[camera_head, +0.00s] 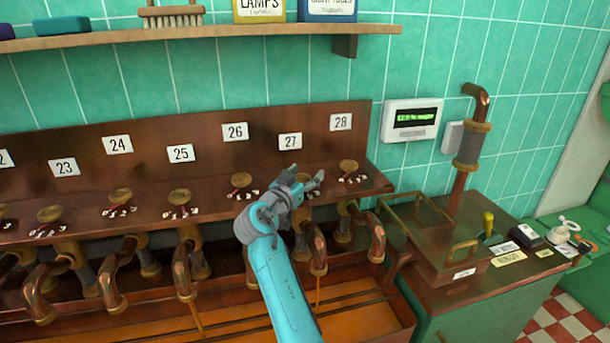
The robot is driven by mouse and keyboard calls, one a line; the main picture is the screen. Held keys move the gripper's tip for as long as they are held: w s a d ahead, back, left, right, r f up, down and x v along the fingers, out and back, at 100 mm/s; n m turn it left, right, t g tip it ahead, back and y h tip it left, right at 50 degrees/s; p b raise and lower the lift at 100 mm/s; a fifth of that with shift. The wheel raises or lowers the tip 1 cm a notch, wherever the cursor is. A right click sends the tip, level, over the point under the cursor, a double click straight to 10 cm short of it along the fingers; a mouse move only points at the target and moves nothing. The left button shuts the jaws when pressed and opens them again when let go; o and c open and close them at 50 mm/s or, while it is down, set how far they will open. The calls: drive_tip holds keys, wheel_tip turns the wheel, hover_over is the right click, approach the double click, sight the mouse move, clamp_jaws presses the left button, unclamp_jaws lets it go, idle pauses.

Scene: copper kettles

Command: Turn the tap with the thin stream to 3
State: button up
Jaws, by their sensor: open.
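A row of brass tap knobs stands on a copper shelf under number plates. The knob below plate 28 (349,167) and the knob below plate 26 (241,180) are in plain view, with small white dial marks around their bases. My gripper (306,180) is open over the place below plate 27 (290,141) and hides most of any knob there. A narrow amber stream (317,292) falls from a spout just right of my arm. Another stream (197,318), looking somewhat wider, falls from a spout farther left. The dial digits are too small to read.
More knobs (120,195) run to the left. Curved copper spouts (110,288) hang over an orange-brown trough. A wooden shelf (220,32) with a brush and tins is above. A green counter (480,290) with a copper pipe stands at right.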

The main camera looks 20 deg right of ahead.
drive_tip(key=c, duration=1)
drive_tip(key=shift+f+n+t+y, duration=0.1)
drive_tip(key=shift+n+t+y, duration=0.3)
drive_tip(key=shift+y, duration=0.1)
drive_tip(key=shift+w+a+n+t+y, duration=0.15)
drive_tip(key=shift+n+t+y, duration=0.35)
drive_tip(key=shift+y, duration=0.25)
drive_tip(key=shift+a+n+t+y, duration=0.1)
drive_tip(key=shift+n+t+y, duration=0.3)
drive_tip(key=shift+n+y, duration=0.3)
drive_tip(key=o, duration=1)
